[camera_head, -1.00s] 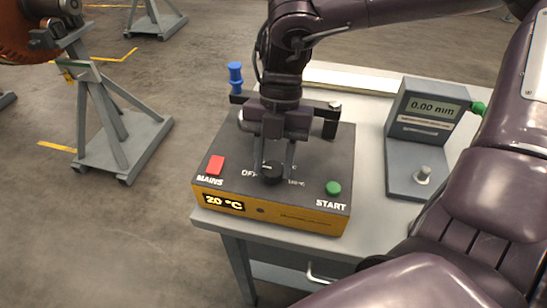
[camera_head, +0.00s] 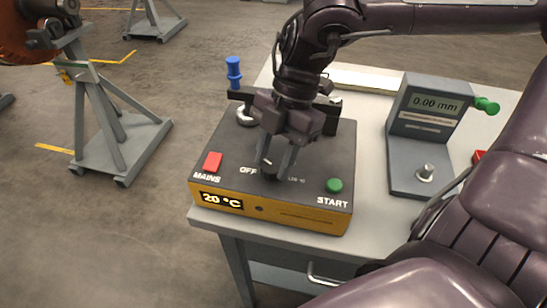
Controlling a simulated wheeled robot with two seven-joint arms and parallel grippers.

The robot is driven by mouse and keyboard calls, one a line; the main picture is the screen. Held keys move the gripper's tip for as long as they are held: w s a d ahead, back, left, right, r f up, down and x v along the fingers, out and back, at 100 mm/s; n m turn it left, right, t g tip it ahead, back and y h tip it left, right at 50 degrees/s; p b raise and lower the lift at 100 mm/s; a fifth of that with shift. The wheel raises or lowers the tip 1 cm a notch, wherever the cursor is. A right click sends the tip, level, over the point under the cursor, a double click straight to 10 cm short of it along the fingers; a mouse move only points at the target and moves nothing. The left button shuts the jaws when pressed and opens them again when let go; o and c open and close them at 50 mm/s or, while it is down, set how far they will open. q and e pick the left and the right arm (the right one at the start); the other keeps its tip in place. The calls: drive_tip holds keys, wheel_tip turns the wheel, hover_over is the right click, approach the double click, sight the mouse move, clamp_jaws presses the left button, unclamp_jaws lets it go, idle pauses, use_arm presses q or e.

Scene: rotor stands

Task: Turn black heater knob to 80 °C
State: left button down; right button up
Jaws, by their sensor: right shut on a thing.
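The heater (camera_head: 226,143) is a dark-topped box with a yellow front, standing on the table. Its display (camera_head: 221,200) reads 20 °C. The black knob (camera_head: 268,171) sits on the top panel between the OFF mark and the START button, partly hidden by my gripper. My right gripper (camera_head: 275,168) comes down from above, tilted, with its fingers shut on the knob. A light pointer line shows on the knob, but the scale marks near it are too small or covered to read. My left gripper is not in view.
A grey gauge (camera_head: 422,120) reading 0.00 mm stands at the right. A grey stand (camera_head: 115,125) is on the floor left.

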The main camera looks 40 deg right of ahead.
drive_tip(key=m+t, duration=0.1)
drive_tip(key=m, duration=0.2)
drive_tip(key=shift+s, duration=0.1)
drive_tip(key=shift+m+t, duration=0.7)
drive_tip(key=shift+m, duration=0.9)
drive_tip(key=o, duration=1)
drive_tip(key=v, duration=0.8)
drive_tip(key=shift+a+f, duration=0.1)
